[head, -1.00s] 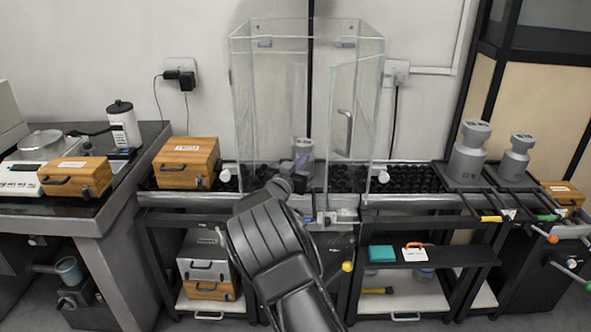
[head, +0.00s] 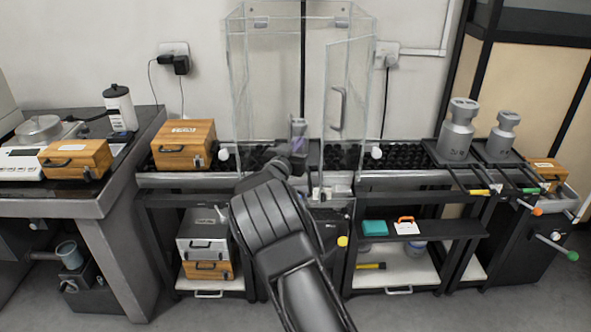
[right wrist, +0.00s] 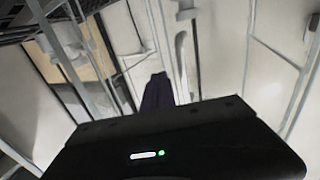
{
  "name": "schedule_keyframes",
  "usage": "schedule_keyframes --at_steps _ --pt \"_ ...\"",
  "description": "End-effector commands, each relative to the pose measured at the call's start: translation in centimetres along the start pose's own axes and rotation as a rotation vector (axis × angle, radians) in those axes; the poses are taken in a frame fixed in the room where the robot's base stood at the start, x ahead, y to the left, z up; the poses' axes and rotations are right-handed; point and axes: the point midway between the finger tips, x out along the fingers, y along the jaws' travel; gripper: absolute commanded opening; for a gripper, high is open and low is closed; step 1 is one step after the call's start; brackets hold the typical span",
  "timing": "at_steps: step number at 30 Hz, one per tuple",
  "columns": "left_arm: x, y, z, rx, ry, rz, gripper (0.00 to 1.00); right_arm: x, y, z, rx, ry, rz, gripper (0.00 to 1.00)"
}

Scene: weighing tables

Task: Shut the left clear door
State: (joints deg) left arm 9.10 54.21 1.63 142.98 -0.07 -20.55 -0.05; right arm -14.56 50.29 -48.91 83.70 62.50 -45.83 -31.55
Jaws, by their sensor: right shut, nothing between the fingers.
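The clear enclosure (head: 270,75) stands on the black roller track against the wall. Its right clear door (head: 350,70) carries a vertical handle (head: 337,108) and stands at an angle. The left clear door is hard to make out against the transparent walls; I cannot tell its exact angle. My right gripper (head: 298,132) is shut and empty, low in front of the enclosure's middle, left of the right door's handle. In the right wrist view its dark fingers (right wrist: 157,92) point toward clear panels and a pale upright handle (right wrist: 181,65). My left gripper is out of view.
A wooden case (head: 184,144) sits on the track left of the enclosure. Grey weights (head: 458,130) stand on trays at the right. A scale (head: 38,145) and another wooden case (head: 75,158) are on the left table. White knobs (head: 376,152) flank the enclosure.

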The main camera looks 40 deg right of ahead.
Motion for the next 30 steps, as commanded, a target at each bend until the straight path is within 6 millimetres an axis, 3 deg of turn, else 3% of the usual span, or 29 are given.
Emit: schedule_keyframes --at_steps 18,30 --pt "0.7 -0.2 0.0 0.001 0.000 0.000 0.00 -8.7 3.7 0.2 0.001 -0.004 0.001 0.00" --pt "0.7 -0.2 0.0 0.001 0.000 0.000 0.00 -9.3 3.9 0.2 0.000 -0.003 0.001 0.00"
